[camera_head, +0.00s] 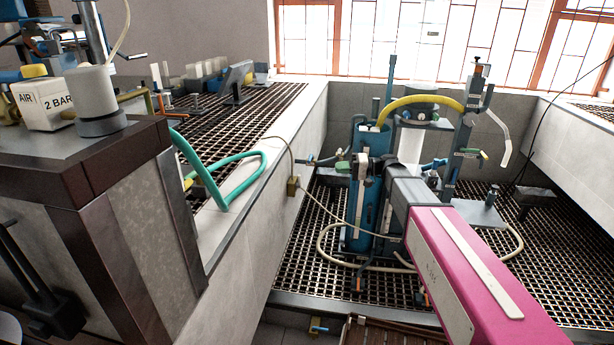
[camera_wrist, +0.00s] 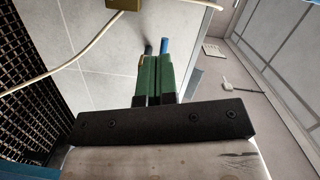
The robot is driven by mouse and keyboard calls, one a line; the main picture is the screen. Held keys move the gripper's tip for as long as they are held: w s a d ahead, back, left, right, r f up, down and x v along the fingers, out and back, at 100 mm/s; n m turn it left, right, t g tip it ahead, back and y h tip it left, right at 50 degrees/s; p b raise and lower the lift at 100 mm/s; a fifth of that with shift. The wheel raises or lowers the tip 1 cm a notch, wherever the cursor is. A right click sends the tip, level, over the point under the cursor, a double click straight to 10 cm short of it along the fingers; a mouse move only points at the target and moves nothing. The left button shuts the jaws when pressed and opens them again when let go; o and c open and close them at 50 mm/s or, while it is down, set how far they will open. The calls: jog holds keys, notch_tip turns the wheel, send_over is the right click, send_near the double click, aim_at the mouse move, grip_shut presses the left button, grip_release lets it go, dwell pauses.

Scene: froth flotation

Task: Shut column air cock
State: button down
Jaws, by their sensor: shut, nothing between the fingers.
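My gripper (camera_head: 343,167) points left beside the blue column (camera_head: 370,205) in the head view. Its green fingers (camera_wrist: 155,77) are together and empty in the wrist view. A small cock with a blue handle (camera_head: 313,163) is just left of the fingertips in the head view. In the wrist view a blue bar (camera_wrist: 164,46) and a dark bar (camera_wrist: 148,50) show just beyond the tips. The fingers hide part of this fitting, so I cannot tell contact or the handle's exact angle. No label shows that it is the column air cock.
A brass-coloured box (camera_head: 292,187) with a pale cable is on the tiled wall (camera_head: 262,215) left of the gripper. A yellow hose (camera_head: 410,102) arches over the column. A post (camera_head: 452,145) with small fittings stands right. A block marked AIR 2 BAR (camera_head: 42,102) sits on the left bench.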

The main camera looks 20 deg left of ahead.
jog(key=s+a+f, duration=0.1)
jog(key=s+a, duration=0.1)
jog(key=a, duration=0.3)
jog(key=s+a+f+n, duration=0.1)
jog(key=s+a, duration=0.2)
jog(key=a, duration=0.3)
jog(key=shift+s, duration=0.35)
jog(key=shift+s+n, duration=0.3)
jog(key=shift+n, duration=0.5)
jog(key=s+f+n+t, duration=0.1)
jog(key=n, duration=0.2)
jog(key=s+n+t, duration=0.1)
jog(key=n, duration=0.2)
jog(key=s+f+n+h, duration=0.1)
jog(key=n, duration=0.2)
jog(key=shift+s+d+f+t, duration=0.25)
jog(key=shift+s+f+t, duration=0.1)
jog(key=shift+t, duration=0.05)
jog(key=shift+s+f, duration=0.1)
jog(key=shift+f, duration=0.05)
dwell(0.6)
